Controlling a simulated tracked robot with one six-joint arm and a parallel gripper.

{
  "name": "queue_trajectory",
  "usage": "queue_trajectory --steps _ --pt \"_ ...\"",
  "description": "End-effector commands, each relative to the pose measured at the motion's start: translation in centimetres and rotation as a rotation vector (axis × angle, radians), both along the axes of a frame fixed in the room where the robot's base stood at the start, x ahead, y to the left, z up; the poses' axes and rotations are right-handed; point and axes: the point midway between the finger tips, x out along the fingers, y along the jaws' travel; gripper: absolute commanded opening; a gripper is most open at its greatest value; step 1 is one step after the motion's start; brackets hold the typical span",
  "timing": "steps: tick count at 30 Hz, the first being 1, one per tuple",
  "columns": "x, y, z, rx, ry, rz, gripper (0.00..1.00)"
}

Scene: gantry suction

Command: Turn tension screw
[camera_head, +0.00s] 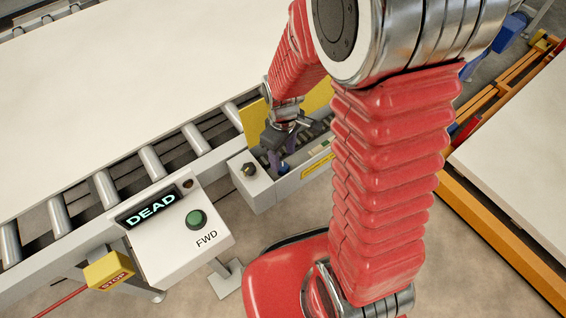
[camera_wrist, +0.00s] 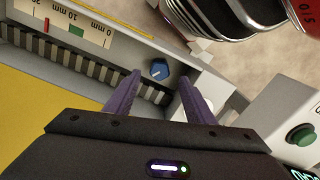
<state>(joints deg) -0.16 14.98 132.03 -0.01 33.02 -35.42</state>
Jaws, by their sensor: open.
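The tension screw looks to be the blue knob (camera_wrist: 160,70) with a pale slot, set in the grey-white housing beside a toothed belt (camera_wrist: 70,65). In the wrist view it sits just beyond and between my two purple fingertips. My gripper (camera_wrist: 164,84) is open and apparently empty, its fingers pointing toward the knob. In the head view my gripper (camera_head: 280,155) is down at the open housing (camera_head: 262,198), with the blue knob (camera_head: 283,168) partly visible beside it. A scale (camera_wrist: 65,25) marked in mm, with a red mark and a green band, lies along the housing.
A yellow cover (camera_head: 318,95) stands behind the housing. A control box with a lit DEAD display (camera_head: 151,206) and a green FWD button (camera_head: 196,219) is at the left. A yellow STOP box (camera_head: 109,270) hangs below the roller conveyor (camera_head: 152,163). A black knob (camera_head: 249,170) sits on the housing's left end.

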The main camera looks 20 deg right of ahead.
Motion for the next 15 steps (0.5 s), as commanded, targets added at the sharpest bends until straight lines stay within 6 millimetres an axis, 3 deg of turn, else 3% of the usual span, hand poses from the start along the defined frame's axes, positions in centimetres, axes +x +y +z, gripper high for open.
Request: queue_trajectory --steps 9,15 --pt "-0.1 0.0 -3.7 0.0 0.004 0.0 0.49" --pt "0.0 -0.1 -4.8 0.0 0.001 -0.001 0.49"
